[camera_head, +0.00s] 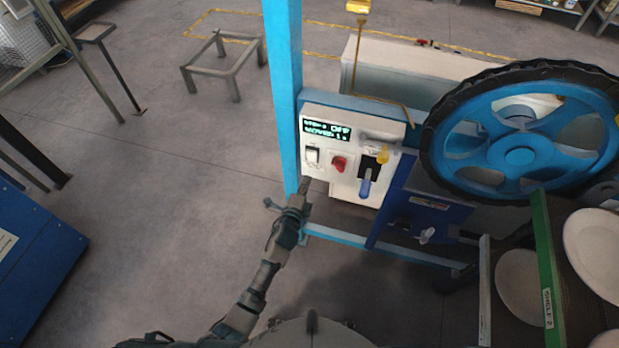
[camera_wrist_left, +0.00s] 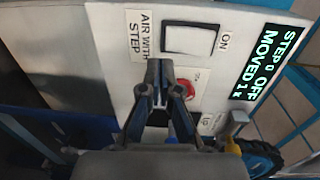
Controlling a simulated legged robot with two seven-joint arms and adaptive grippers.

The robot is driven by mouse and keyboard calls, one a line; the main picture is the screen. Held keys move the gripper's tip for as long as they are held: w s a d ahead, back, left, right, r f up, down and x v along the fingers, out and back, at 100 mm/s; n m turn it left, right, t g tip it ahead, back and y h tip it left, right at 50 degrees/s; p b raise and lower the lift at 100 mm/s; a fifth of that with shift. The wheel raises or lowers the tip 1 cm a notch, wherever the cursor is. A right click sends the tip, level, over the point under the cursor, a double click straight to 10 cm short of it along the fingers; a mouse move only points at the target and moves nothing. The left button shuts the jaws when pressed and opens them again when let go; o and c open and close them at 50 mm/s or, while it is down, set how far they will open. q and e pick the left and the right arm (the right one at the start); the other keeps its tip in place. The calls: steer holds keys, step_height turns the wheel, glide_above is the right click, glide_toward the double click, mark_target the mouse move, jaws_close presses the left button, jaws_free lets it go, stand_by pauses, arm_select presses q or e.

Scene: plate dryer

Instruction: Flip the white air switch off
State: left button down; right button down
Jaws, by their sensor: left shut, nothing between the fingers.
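The white air switch (camera_head: 311,156) is a rocker in a dark frame at the left of the white control panel (camera_head: 325,112). In the left wrist view the switch (camera_wrist_left: 190,40) lies just beyond the fingertips, between an "AIR WITH STEP" label and an "ON" label. My left gripper (camera_head: 304,183) is just below the switch in the head view. In the wrist view its fingers (camera_wrist_left: 160,64) are together and empty, pointing at the panel near the switch's lower left corner. I cannot tell whether they touch the panel. My right gripper is not in view.
A red knob (camera_head: 339,163) and a blue-handled lever (camera_head: 365,186) sit right of the switch. A display (camera_head: 327,131) above reads STEP 0 OFF. A blue post (camera_head: 283,90) stands left of the panel. A big blue wheel (camera_head: 520,155) and plates (camera_head: 597,250) are at the right.

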arm_select(q)
steer(key=s+a+f, duration=0.2)
steer(key=s, duration=0.5)
steer(key=shift+s+b, duration=0.15)
steer(key=shift+b, duration=0.15)
steer(key=shift+f, duration=0.1)
steer(key=s+a+f+n+g+y, duration=0.1)
steer(key=s+a+f+n+g, duration=0.35)
steer(key=f, duration=0.75)
steer(key=s+a+f+n+g+y, duration=0.1)
steer(key=s+a+f+n, duration=0.1)
steer(key=s+f, duration=0.7)
steer(key=s+a+f+n+g+y, duration=0.1)
steer(key=s+a+f+n+g, duration=0.2)
steer(key=f, duration=1.1)
steer(key=s+a+f+n+g, duration=0.2)
steer(key=s+a+f+n, duration=0.1)
steer(key=s, duration=0.7)
steer(key=s+a+f+n+g+y, duration=0.1)
steer(key=s+a+f+n+g, duration=0.1)
steer(key=s+f, duration=0.4)
steer(key=s+a+f+n+g, duration=0.3)
steer(key=s+a+f+n, duration=0.1)
steer(key=s, duration=1)
steer(key=shift+s+a+f, duration=0.4)
steer(key=shift+a+f, duration=0.05)
steer(key=shift+f, duration=0.05)
